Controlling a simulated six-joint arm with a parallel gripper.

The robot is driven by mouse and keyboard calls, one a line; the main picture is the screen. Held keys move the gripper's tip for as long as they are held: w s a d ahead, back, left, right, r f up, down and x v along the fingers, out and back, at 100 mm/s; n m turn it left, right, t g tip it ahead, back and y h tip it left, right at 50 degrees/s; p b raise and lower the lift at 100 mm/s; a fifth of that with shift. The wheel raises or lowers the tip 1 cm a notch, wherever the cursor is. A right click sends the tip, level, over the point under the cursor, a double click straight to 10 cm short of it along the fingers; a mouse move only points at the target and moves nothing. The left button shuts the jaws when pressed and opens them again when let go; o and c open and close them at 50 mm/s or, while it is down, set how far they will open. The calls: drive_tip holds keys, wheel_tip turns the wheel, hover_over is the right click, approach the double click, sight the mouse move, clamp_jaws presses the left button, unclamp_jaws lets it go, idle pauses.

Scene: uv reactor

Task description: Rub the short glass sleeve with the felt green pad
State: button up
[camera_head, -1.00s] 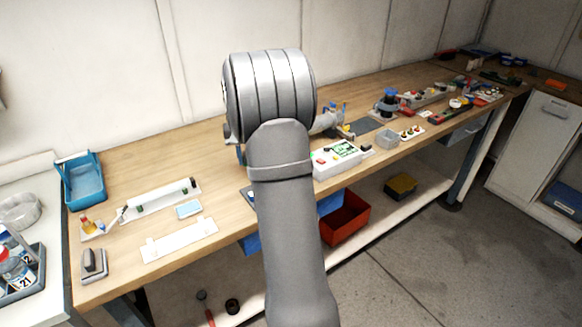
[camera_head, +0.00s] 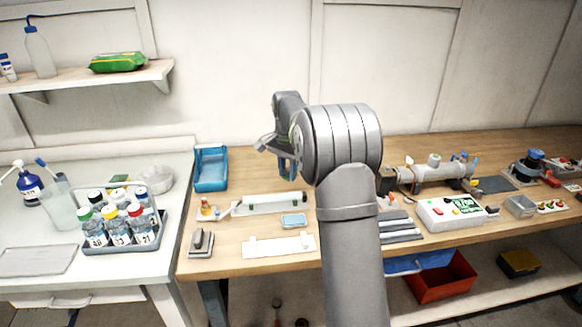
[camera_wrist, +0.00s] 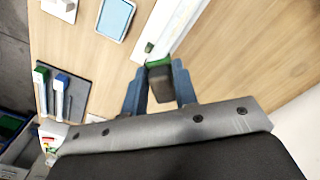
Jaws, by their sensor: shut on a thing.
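My gripper (camera_head: 287,168) is held above the wooden bench, left of my arm's large grey joint. In the wrist view its two blue fingers (camera_wrist: 160,88) are shut on the felt green pad (camera_wrist: 158,62), a dark block with a green face. A long white holder (camera_head: 262,204) lies on the bench below; in the wrist view it runs up from just beyond the pad (camera_wrist: 178,22). It has a dark green piece at one end. I cannot clearly make out the short glass sleeve; clear glass is hard to tell at this size.
A light blue pad in a shallow tray (camera_head: 293,221) and a white plate (camera_head: 260,247) lie in front of the holder. A blue bin (camera_head: 211,168) stands behind left. A bottle caddy (camera_head: 150,240) is on the left counter. A white control box (camera_head: 450,210) is to the right.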

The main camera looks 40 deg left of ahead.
sight(288, 195)
wheel_tip(288, 195, down, 6)
drive_tip(key=shift+r, duration=0.1)
drive_tip(key=shift+s+a+f, duration=0.3)
drive_tip(key=shift+s+a, duration=0.2)
drive_tip(key=shift+c, duration=0.3)
drive_tip(key=shift+s+a, duration=3.45)
drive_tip(key=shift+w+d, duration=3.85)
drive_tip(key=shift+w+d+r, duration=0.15)
drive_tip(key=shift+w, duration=0.05)
drive_tip(key=shift+r, duration=4)
